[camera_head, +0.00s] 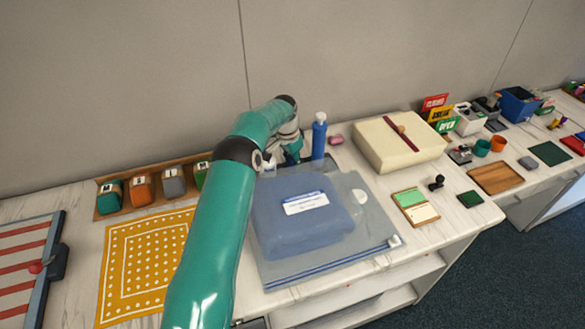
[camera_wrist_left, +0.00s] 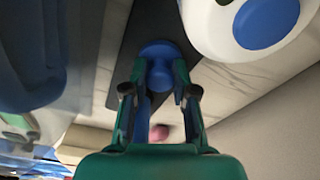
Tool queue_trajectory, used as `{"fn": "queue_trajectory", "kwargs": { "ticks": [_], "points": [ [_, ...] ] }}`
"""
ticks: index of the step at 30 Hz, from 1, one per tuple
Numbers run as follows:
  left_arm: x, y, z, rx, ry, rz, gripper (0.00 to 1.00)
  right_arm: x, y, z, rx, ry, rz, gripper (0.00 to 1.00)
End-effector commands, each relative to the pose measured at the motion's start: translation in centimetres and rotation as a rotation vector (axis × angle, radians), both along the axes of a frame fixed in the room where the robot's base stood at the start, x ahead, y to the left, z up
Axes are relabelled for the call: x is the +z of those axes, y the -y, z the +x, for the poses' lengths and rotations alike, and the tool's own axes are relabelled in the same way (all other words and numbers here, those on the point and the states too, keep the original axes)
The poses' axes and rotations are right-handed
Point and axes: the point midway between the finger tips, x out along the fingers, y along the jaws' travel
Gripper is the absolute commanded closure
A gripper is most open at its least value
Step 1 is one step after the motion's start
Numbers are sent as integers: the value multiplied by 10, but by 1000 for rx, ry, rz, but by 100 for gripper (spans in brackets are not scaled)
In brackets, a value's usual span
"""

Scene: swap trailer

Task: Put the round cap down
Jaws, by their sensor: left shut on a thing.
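My left gripper (camera_head: 292,152) is at the back of the counter, behind the clear bag and left of the blue bottle (camera_head: 319,137). In the left wrist view, my left gripper (camera_wrist_left: 158,82) is shut on a blue rounded piece (camera_wrist_left: 157,52), which looks like the round cap. A dark flat mat (camera_wrist_left: 140,22) lies behind the cap. I cannot tell whether the cap touches it. In the head view the cap is hidden by my gripper and wrist. My right gripper is not in view.
A clear zip bag (camera_head: 360,250) with a folded blue item lies in front. A pink block (camera_head: 336,140) sits right of the bottle, near a cream box (camera_head: 380,158). In the wrist view, a white container with a blue round middle (camera_wrist_left: 232,38) is close by. The wall is behind.

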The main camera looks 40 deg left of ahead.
Motion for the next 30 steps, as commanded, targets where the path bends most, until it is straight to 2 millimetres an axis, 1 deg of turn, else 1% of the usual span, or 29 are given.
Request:
{"fn": "queue_trajectory", "kwargs": {
  "ticks": [1, 2, 9, 12, 13, 17, 26, 30],
  "points": [
    [-8, 1, 1, -2, 1, 1, 91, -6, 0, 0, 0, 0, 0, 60],
    [-9, 1, 1, -2, 1, 1, 91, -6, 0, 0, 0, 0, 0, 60],
    [-9, 2, 2, -4, 0, 1, 91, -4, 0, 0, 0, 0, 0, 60],
    [-12, 2, 3, -5, 0, 1, 91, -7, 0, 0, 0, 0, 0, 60],
    [-11, 2, 3, -5, 0, 1, 70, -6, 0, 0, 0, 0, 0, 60],
    [-11, 3, 3, -5, 0, 1, 48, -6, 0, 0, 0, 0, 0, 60],
    [-9, 3, 3, -6, 0, 1, 48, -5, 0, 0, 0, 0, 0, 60],
    [-1, 3, 3, -6, 1, 1, 48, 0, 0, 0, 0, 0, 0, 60]
  ]
}}
